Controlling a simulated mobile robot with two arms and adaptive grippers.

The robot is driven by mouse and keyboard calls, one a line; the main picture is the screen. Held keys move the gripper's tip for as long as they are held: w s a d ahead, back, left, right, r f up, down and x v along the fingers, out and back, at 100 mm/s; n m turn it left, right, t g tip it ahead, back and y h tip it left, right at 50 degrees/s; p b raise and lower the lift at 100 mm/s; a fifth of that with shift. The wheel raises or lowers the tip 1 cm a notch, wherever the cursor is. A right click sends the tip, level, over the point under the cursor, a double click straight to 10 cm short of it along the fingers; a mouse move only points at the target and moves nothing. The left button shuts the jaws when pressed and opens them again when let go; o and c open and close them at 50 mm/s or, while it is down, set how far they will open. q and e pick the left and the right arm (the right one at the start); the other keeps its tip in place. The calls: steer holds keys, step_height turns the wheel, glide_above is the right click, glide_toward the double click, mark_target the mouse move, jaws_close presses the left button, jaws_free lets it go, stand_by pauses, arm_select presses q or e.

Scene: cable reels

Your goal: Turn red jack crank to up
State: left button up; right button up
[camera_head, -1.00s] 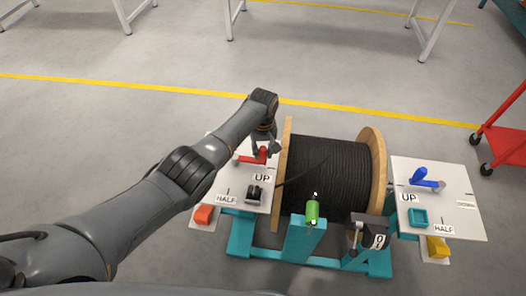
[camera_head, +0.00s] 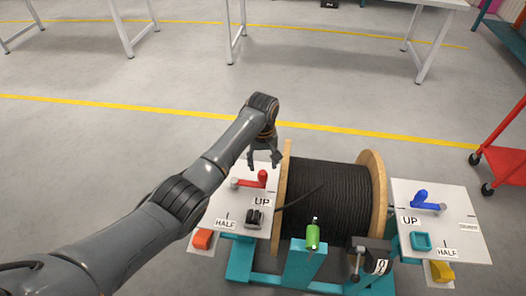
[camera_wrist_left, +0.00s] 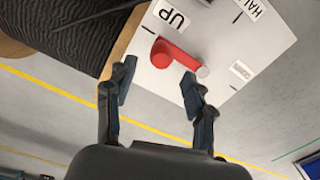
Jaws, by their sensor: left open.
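The red jack crank (camera_head: 249,180) lies on the white left panel (camera_head: 233,207). Its thick red end is on the right, near the reel and the UP label (camera_head: 262,202); a grey end points left. In the left wrist view the red crank (camera_wrist_left: 176,54) shows between and beyond the fingertips, with the UP label (camera_wrist_left: 172,18) next to it. My left gripper (camera_head: 265,164) is open and empty, just above and behind the crank, fingers pointing down; the wrist view shows its spread fingers (camera_wrist_left: 160,82) apart from the crank. My right gripper is not in view.
A black cable reel (camera_head: 327,198) with wooden flanges stands right of the panel on a teal stand. A green handle (camera_head: 313,236) is in front. A right panel (camera_head: 460,228) carries a blue crank (camera_head: 425,201). A red cart (camera_head: 503,150) stands at far right.

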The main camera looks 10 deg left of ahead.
arm_select(q)
step_height(320, 180, up, 6)
steer(key=shift+f, duration=0.25)
stand_by(0.4)
